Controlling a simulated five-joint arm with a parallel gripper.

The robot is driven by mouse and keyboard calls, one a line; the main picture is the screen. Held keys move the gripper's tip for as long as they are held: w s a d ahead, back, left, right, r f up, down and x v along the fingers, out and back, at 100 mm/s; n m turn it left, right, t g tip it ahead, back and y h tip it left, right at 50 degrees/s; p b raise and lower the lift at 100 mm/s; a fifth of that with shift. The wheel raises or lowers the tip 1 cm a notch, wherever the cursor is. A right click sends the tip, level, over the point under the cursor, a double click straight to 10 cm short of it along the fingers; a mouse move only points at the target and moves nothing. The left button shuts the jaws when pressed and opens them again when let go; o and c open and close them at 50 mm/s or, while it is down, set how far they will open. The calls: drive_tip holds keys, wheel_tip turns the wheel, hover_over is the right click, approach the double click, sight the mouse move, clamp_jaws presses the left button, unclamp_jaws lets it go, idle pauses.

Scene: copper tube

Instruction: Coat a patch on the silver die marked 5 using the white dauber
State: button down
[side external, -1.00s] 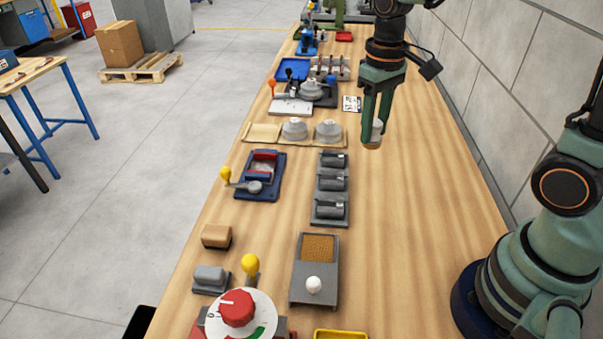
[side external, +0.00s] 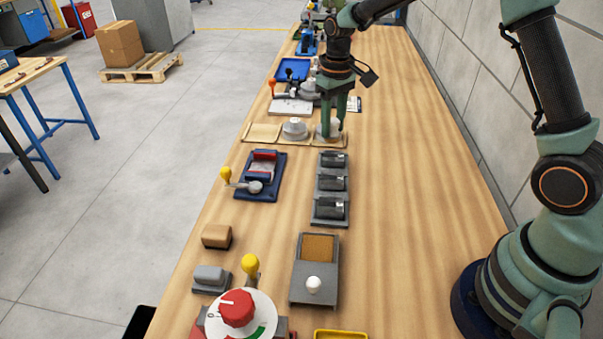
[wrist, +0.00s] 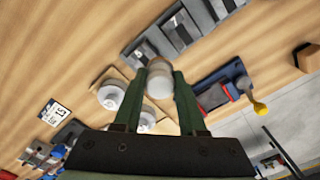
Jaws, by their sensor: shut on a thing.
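In the wrist view my gripper (wrist: 160,85) is shut on the white dauber (wrist: 159,82), a pale rounded cylinder held between the fingertips. Whether its lower end touches the pot is hidden. Three dark grey and silver dies stand in a row nearer the side camera: far die (side external: 333,160), middle die (side external: 331,183), near die (side external: 330,208). Their markings are too small to read. Part of the row also shows at the top of the wrist view.
The tray (side external: 262,133) also bears a left-hand pot (side external: 295,128). A blue fixture with a yellow-knobbed lever (side external: 262,175) stands left of the dies. A marked white card (wrist: 55,112) lies beyond the tray. The bench's right side is clear.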

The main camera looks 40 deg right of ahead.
drive_tip(key=shift+f, duration=3.05)
drive_tip(key=shift+w+d+f, duration=0.35)
drive_tip(key=shift+d+f, duration=0.05)
drive_tip(key=shift+f, duration=0.15)
drive_tip(key=shift+w+d, duration=1.85)
drive_tip(key=shift+s+a, duration=2.15)
drive_tip(key=shift+a, duration=0.05)
drive_tip(key=shift+s+a+r, duration=0.1)
drive_tip(key=shift+r, duration=4)
